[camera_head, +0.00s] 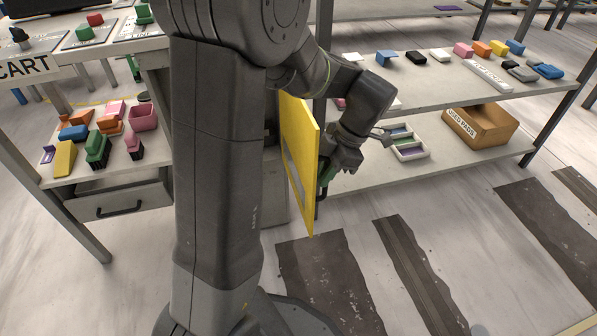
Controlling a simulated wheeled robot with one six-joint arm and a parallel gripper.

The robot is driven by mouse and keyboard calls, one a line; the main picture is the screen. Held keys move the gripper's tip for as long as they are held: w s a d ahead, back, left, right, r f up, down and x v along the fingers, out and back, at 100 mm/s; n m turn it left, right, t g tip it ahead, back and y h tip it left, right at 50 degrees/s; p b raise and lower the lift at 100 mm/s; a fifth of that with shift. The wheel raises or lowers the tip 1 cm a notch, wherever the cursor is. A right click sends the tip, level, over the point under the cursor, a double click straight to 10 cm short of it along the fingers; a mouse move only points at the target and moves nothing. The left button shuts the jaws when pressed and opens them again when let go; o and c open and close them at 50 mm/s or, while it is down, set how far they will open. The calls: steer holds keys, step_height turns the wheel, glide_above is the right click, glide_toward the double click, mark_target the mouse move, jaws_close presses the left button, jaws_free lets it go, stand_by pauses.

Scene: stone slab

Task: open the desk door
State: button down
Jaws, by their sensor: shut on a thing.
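The yellow desk door (300,165) stands swung out from the desk, seen nearly edge-on in the middle of the view. A dark handle (320,194) shows low on its right side. My gripper (329,172) is at the door's right face, by the handle, and is shut on it. The fingertips and most of the grip are partly hidden by the gripper body and the door. The grey desk cabinet (274,190) shows behind the door, and my arm hides much of it.
A drawer (118,203) with a dark handle is at left, below a shelf of colored items. A shelf rack (450,95) stands at right with small objects, a tray (408,146) and a cardboard box (480,124). The floor in front is clear, with dark strips.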

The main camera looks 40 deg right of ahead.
steer(key=shift+s+d+p, duration=0.2)
steer(key=shift+d+p, duration=0.05)
steer(key=shift+d, duration=0.75)
steer(key=shift+s+d+p, duration=0.15)
steer(key=shift+d+p, duration=0.05)
steer(key=shift+d, duration=0.75)
steer(key=c, duration=1.5)
jaws_free()
steer(key=shift+o, duration=0.2)
steer(key=shift+r, duration=0.1)
steer(key=p+v, duration=0.4)
steer(key=v, duration=0.9)
steer(key=shift+r+p, duration=0.3)
steer(key=shift+d+f, duration=0.1)
steer(key=shift+d, duration=0.05)
steer(key=b+x, duration=0.4)
steer(key=x, duration=0.9)
steer(key=shift+a+f+b, duration=0.2)
steer(key=shift+f+b, duration=0.1)
steer(key=shift+b, duration=0.05)
